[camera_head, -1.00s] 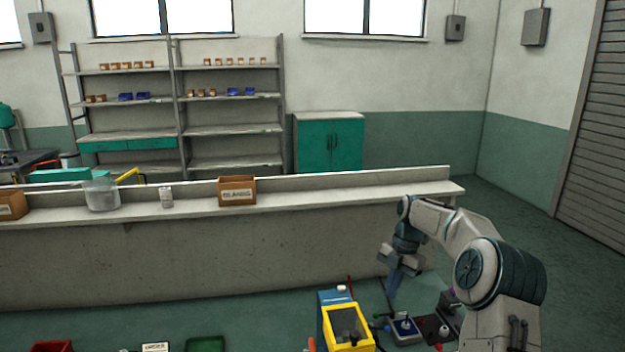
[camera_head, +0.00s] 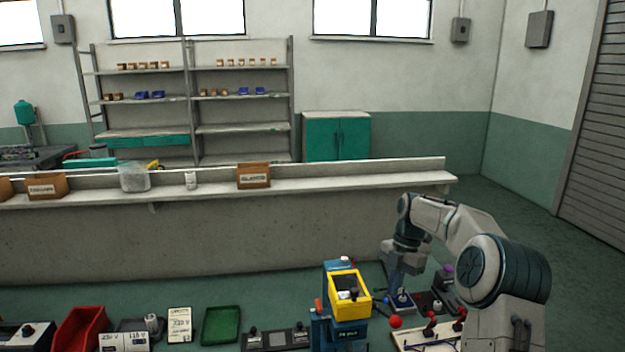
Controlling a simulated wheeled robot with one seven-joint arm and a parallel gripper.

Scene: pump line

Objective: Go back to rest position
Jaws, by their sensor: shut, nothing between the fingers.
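My gripper (camera_head: 398,287) hangs pointing down at the end of my arm, on the right side of the view. Its fingers are shut and hold nothing. It is above or beside a small grey-blue fixture (camera_head: 402,301) on the work surface; I cannot tell whether it touches it. My arm is bent, with the elbow to the right of the gripper.
A blue machine with a yellow-framed bin (camera_head: 349,296) stands left of my gripper. A board with red-knobbed levers (camera_head: 430,335) lies in front. A long ledge (camera_head: 330,185) runs behind.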

